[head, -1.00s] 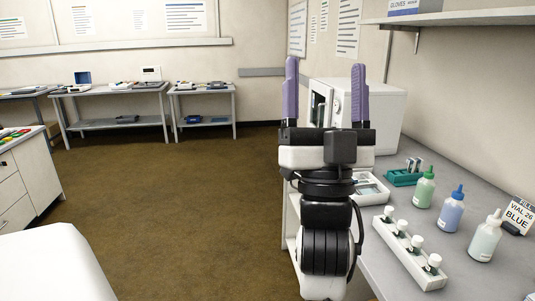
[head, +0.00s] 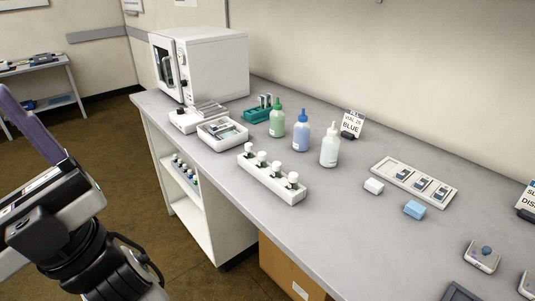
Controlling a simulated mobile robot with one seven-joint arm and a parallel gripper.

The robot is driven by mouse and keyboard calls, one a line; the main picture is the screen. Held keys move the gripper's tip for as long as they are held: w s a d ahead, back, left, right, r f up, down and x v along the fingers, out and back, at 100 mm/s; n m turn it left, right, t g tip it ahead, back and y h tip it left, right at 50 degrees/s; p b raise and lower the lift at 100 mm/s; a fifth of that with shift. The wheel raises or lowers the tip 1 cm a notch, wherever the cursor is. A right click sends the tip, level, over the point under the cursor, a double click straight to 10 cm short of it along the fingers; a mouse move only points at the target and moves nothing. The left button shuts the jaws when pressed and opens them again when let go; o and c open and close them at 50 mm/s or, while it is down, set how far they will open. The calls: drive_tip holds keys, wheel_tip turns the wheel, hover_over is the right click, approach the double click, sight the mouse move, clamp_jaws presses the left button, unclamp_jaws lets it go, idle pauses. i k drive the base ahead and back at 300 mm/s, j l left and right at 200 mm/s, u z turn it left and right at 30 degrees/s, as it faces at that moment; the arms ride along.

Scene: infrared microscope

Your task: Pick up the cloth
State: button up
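No item is plainly a cloth. A small light-blue folded-looking block (head: 414,209) lies on the grey bench, and a similar white block (head: 373,186) lies just left of it and farther back. I cannot tell whether either is the cloth. My gripper (head: 28,125) is at the left edge, well apart from both blocks and to the left of the bench. One purple finger shows, standing at the outer end of the gripper body; the other is outside the picture. The gripper looks open, with nothing seen in it.
The bench (head: 330,215) also carries a white vial rack (head: 272,181), several bottles, a slide tray (head: 405,180), a white instrument (head: 200,62) and sign cards. A small device (head: 483,256) stands at the right. Bench surface around the blue block is mostly clear.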

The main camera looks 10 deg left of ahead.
sight(372, 185)
drive_tip(key=k+j+z, duration=0.1)
drive_tip(key=j+z, duration=0.2)
drive_tip(key=j, duration=0.2)
drive_tip(key=k+j+z, duration=0.15)
drive_tip(key=j+z, duration=0.15)
drive_tip(key=j, duration=0.15)
drive_tip(key=k+j+z, duration=0.6)
drive_tip(key=j, duration=0.2)
drive_tip(key=i, duration=1.6)
